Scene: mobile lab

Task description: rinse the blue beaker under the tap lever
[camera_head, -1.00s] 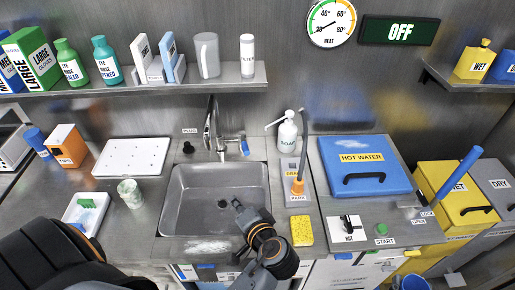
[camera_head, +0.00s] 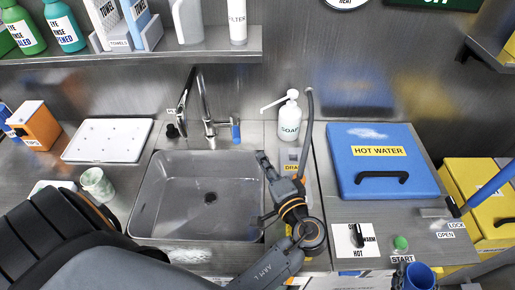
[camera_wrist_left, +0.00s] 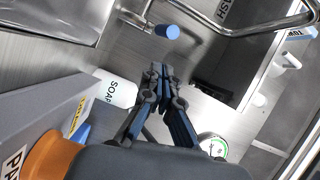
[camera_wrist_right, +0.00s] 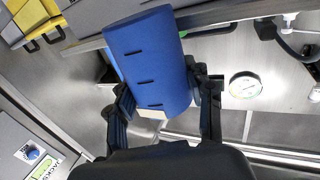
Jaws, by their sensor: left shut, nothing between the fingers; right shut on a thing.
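The blue beaker (camera_head: 420,276) is at the bottom right of the head view, in front of the counter. My right gripper (camera_wrist_right: 165,88) is shut on the blue beaker (camera_wrist_right: 150,58), which lies between its fingers in the right wrist view. The tap (camera_head: 206,112) stands behind the sink (camera_head: 190,225). Its blue lever (camera_head: 236,131) is on its right side and also shows in the left wrist view (camera_wrist_left: 166,32). My left gripper (camera_head: 263,160) is shut and empty at the sink's right back edge, a little short of the lever and apart from it.
A white soap bottle (camera_head: 290,118) stands close behind my left gripper. A drain label (camera_head: 292,168) is beside it, partly covered by my arm. A blue hot water lid (camera_head: 375,160) is to the right. A greenish cup (camera_head: 97,184) and white board (camera_head: 107,140) are left. The sink is empty.

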